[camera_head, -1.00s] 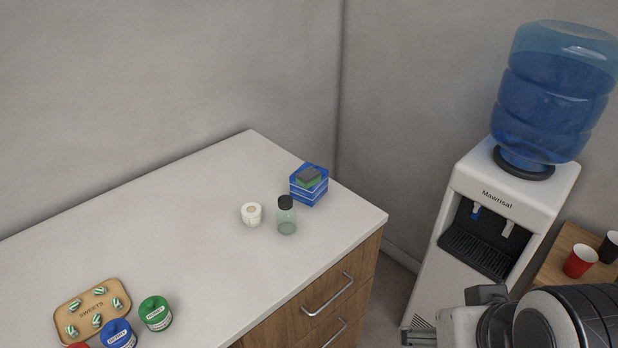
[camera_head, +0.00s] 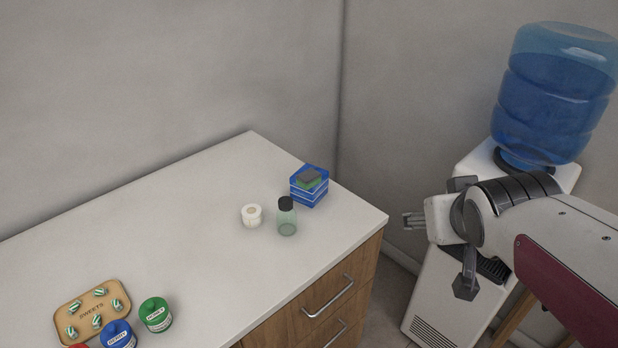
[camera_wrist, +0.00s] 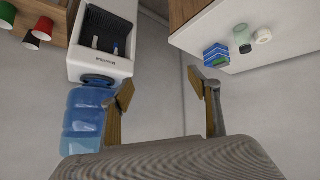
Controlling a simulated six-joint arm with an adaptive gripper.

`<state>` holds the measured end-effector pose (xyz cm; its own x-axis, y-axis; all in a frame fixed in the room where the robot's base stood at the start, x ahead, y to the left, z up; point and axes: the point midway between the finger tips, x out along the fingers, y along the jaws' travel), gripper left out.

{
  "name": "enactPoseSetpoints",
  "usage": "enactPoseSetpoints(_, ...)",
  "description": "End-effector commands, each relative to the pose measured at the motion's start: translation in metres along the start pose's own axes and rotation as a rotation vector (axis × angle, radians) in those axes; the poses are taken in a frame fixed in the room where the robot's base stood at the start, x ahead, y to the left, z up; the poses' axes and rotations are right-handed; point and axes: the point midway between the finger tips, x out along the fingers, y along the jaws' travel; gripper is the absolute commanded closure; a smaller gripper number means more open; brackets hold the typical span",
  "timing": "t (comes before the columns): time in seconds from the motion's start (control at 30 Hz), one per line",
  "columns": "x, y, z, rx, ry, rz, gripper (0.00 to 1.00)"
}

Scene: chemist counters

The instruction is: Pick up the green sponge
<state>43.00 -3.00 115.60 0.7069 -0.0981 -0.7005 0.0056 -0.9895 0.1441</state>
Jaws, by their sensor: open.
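The green sponge (camera_head: 309,182) with a dark grey top lies on a blue box (camera_head: 307,196) near the counter's back right corner. In the wrist view the blue box (camera_wrist: 216,55) shows at upper right, with a thin green strip of the sponge (camera_wrist: 220,63) at its lower edge. My gripper (camera_head: 408,221) is off the counter's right end, in front of the water dispenser, apart from the sponge. In the wrist view my gripper (camera_wrist: 160,92) has its two fingers spread wide with nothing between them.
A dark-capped bottle (camera_head: 287,217) and a white roll (camera_head: 252,215) stand in front of the blue box. A sweets tray (camera_head: 72,308) and jars, including a green one (camera_head: 155,314), sit at front left. The water dispenser (camera_head: 428,318) stands right of the counter (camera_head: 170,240).

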Motion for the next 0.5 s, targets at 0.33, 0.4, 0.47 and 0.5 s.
enactPoseSetpoints(0.33, 0.059, -0.003, -0.066, -0.063, 0.140, -0.011, 0.39)
enactPoseSetpoints(0.4, 0.071, -0.005, -0.077, -0.077, 0.169, -0.018, 0.39)
enactPoseSetpoints(0.47, 0.081, -0.008, -0.087, -0.089, 0.193, -0.026, 0.39)
enactPoseSetpoints(0.5, 0.088, -0.010, -0.093, -0.096, 0.209, -0.032, 0.39)
